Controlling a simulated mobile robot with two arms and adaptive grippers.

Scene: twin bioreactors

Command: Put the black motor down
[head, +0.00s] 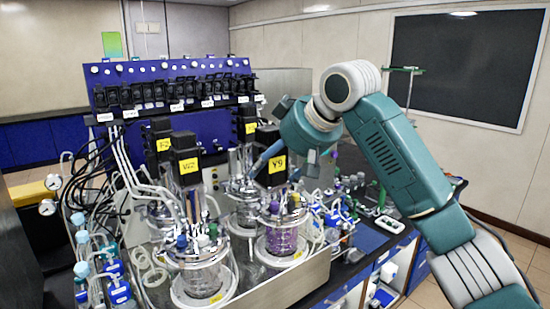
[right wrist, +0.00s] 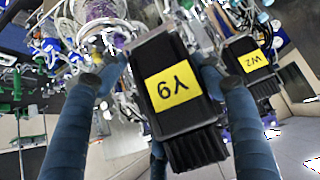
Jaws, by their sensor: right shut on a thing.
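The black motor (head: 271,158), with a yellow label reading Y9, is held upright in my right gripper (head: 297,158). In the right wrist view the motor (right wrist: 168,90) sits between the two blue-grey fingers, which close on its sides. In the head view it appears above the glass vessel with purple contents (head: 282,240). I cannot tell whether its lower end touches the vessel's lid. My left gripper is not in view.
Other black motors with yellow labels stand close by, one at left (head: 185,158) and one labelled W2 (right wrist: 248,65). Glass vessels, tubing and a blue control rack (head: 170,85) crowd the bench. A small white device (head: 389,224) lies at right.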

